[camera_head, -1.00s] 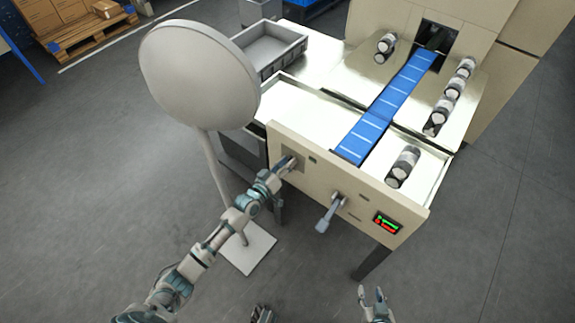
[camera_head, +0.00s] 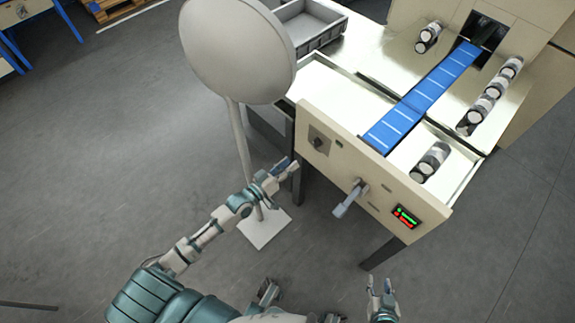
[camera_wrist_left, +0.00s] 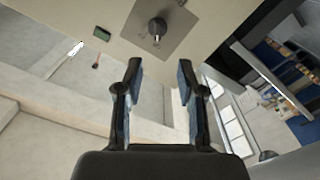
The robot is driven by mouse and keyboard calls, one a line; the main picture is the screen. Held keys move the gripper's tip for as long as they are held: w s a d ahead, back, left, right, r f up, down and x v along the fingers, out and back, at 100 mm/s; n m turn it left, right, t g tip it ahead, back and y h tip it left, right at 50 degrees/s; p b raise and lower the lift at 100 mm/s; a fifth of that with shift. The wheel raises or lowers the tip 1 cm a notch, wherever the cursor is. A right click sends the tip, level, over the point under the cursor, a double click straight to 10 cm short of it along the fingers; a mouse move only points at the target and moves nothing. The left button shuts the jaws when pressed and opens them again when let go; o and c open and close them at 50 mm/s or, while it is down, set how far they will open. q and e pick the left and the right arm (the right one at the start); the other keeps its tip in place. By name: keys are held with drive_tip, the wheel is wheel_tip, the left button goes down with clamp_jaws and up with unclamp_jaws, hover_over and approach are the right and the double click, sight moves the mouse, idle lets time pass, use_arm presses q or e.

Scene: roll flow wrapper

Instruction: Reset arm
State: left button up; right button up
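My left gripper (camera_head: 287,165) is in front of the cream machine panel (camera_head: 352,168), below and left of a dark rotary knob (camera_head: 319,143). In the left wrist view its two fingers (camera_wrist_left: 159,80) are apart with nothing between them. The knob (camera_wrist_left: 157,28) on its grey plate lies ahead of the fingers, apart from them. My right gripper (camera_head: 381,288) is low in the head view, its fingers apart and empty, away from the machine.
A round white disc on a stand (camera_head: 238,50) is left of the machine. Open floor lies left.

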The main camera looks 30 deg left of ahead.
use_arm(q)
drive_tip(key=shift+s, duration=0.15)
idle(0.4)
drive_tip(key=s+d+f+m+g+y+p, duration=0.1)
drive_tip(key=s+f+m+g+y+p, duration=0.15)
drive_tip(key=s+f+g+p, duration=0.95)
drive_tip(key=s+f+m+g+y, duration=0.1)
drive_tip(key=s+f, duration=0.7)
drive_tip(key=s, duration=0.4)
drive_tip(key=s+f+m+g+y, duration=0.1)
drive_tip(key=s+f+g+y, duration=0.1)
drive_tip(key=s+f, duration=0.6)
drive_tip(key=s+d, duration=0.1)
drive_tip(key=s, duration=0.4)
drive_tip(key=shift+s+f+b, duration=0.2)
drive_tip(key=shift+f+b, duration=0.1)
drive_tip(key=shift+f, duration=0.1)
use_arm(e)
drive_tip(key=s+d+f+g+h, duration=0.1)
drive_tip(key=s+f+g, duration=0.3)
drive_tip(key=s+f, duration=0.4)
drive_tip(key=s+d+f+g+h, duration=0.1)
drive_tip(key=s+d+f+g, duration=0.2)
drive_tip(key=s+f, duration=0.4)
wheel_tip(320, 180, down, 8)
drive_tip(key=shift+s+d+f+g, duration=0.1)
drive_tip(key=shift+s+d+g, duration=0.25)
drive_tip(key=shift+g, duration=0.35)
